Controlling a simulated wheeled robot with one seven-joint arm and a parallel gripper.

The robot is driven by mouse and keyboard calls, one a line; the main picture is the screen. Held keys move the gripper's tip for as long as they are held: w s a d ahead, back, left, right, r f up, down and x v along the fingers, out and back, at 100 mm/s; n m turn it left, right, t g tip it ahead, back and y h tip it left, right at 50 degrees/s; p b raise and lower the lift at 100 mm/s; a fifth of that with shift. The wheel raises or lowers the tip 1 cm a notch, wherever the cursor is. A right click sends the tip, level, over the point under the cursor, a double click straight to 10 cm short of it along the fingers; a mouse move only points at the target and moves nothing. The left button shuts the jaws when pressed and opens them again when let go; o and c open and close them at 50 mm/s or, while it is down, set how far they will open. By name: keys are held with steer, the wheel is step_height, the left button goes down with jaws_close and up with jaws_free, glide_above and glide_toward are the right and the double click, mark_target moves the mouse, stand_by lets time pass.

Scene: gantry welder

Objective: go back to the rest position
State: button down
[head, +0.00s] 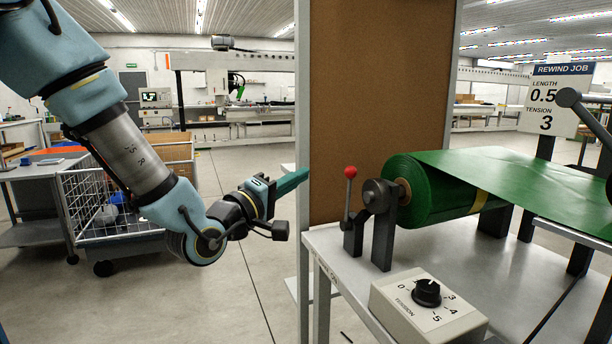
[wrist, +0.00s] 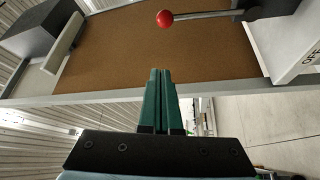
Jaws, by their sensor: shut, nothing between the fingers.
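My gripper (head: 292,181) is at the middle of the head view, with its green fingers pointing right toward the edge of a brown board. In the wrist view the two green fingers (wrist: 160,75) lie together, shut and empty. A lever with a red knob (head: 350,172) stands to the right of my gripper, apart from it. The red knob also shows at the top of the wrist view (wrist: 165,18). No marked rest position shows.
A bench (head: 335,262) at the right carries a green roll (head: 430,205) and a tension dial box (head: 430,305). The brown board (head: 375,90) rises behind it. A sign (head: 545,95) reads rewind job, length 0.5, tension 3. A wire cart (head: 105,215) stands at left. Floor (head: 235,290) between is clear.

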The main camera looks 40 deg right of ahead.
stand_by(0.6)
steer(key=w+a+f+t+y+p, duration=0.3)
steer(key=w+a+f+y+p, duration=0.15)
steer(key=w+a+y, duration=0.4)
steer(key=w+a+f+t+y+p, duration=0.1)
steer(key=w+a+f+y, duration=0.2)
steer(key=a, duration=0.5)
steer(key=w+a+f+y+p, duration=0.1)
steer(key=w+a+y, duration=0.2)
steer(key=w+a, duration=0.45)
steer(key=s+a+g+y+p, duration=0.1)
steer(key=s+a, duration=0.2)
steer(key=a, duration=0.5)
steer(key=s+a+r+g+y+p, duration=0.1)
steer(key=s+a, duration=0.3)
steer(key=a, duration=0.4)
steer(key=s+a+g+y+p, duration=0.2)
steer(key=s+a+g+y, duration=0.1)
steer(key=a, duration=0.5)
steer(key=shift+s+r+n, duration=0.3)
steer(key=shift+s, duration=0.4)
steer(key=shift+d, duration=0.15)
